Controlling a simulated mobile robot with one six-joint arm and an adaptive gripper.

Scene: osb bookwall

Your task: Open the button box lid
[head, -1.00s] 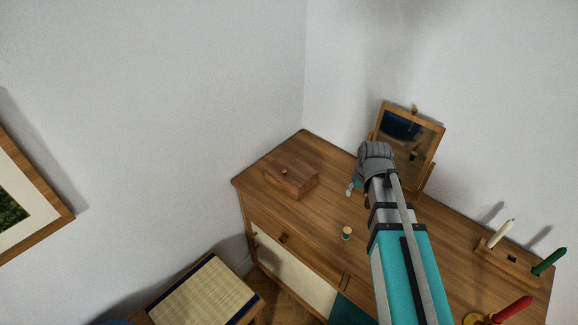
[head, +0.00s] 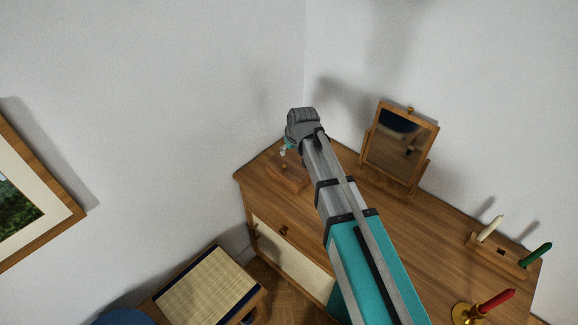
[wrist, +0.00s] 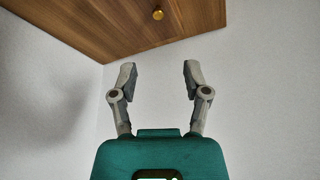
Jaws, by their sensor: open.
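The wooden button box (head: 289,184) sits on the dresser near its far left end in the head view, partly hidden by my arm and gripper. Its lid looks shut, though most of the top is covered. My gripper (head: 284,152) appears over the back of the box in the head view. In the wrist view my gripper (wrist: 160,68) is open and empty, its two fingers apart. A brass knob (wrist: 158,14) shows on brown wood at the top of that view, beyond the fingertips. I cannot tell there where box and dresser meet.
The dresser top (head: 395,222) has a tilting mirror (head: 400,148) at its back, and a candle rack (head: 498,255) and a brass candlestick (head: 467,314) to the right. White walls meet behind the box. A woven-topped stool (head: 207,287) stands in front.

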